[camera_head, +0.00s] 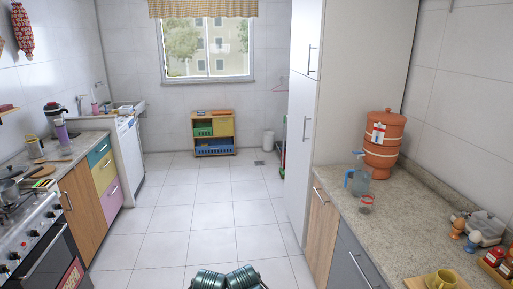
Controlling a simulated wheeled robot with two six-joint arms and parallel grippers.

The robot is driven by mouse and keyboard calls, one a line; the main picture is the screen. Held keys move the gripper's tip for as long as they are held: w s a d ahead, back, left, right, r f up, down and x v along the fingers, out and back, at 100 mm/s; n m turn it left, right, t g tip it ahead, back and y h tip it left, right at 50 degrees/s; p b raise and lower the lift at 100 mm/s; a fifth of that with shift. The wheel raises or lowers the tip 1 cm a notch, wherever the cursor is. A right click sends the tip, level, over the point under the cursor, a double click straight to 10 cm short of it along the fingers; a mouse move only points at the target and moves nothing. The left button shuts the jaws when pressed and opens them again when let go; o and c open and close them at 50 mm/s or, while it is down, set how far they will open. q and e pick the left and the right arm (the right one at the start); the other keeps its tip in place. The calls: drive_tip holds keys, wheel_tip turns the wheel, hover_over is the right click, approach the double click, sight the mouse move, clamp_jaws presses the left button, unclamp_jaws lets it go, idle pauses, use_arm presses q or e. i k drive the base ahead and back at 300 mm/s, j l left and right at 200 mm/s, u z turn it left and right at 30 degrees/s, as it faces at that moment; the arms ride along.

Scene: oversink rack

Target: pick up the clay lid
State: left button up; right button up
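The clay lid (388,115) is the orange-brown top of a clay water filter (380,150) on the right counter. It sits on the filter's upper rim, with a small knob at its top. The filter stands upright near the tall white cabinet and carries a white label. No gripper fingers show; only dark green ribbed parts, which look like mine, show at the bottom centre, far from the lid.
The tiled floor (205,215) is clear between the right counter and the stove (35,240).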

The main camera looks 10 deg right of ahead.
sight(386, 116)
drive_tip(key=i+j+z, duration=0.1)
drive_tip(key=i+z, duration=0.25)
drive_tip(key=i, duration=0.2)
drive_tip(key=i+j+z, duration=0.35)
drive_tip(key=i, duration=0.2)
drive_tip(key=i+j+z, duration=0.35)
drive_tip(key=i, duration=0.15)
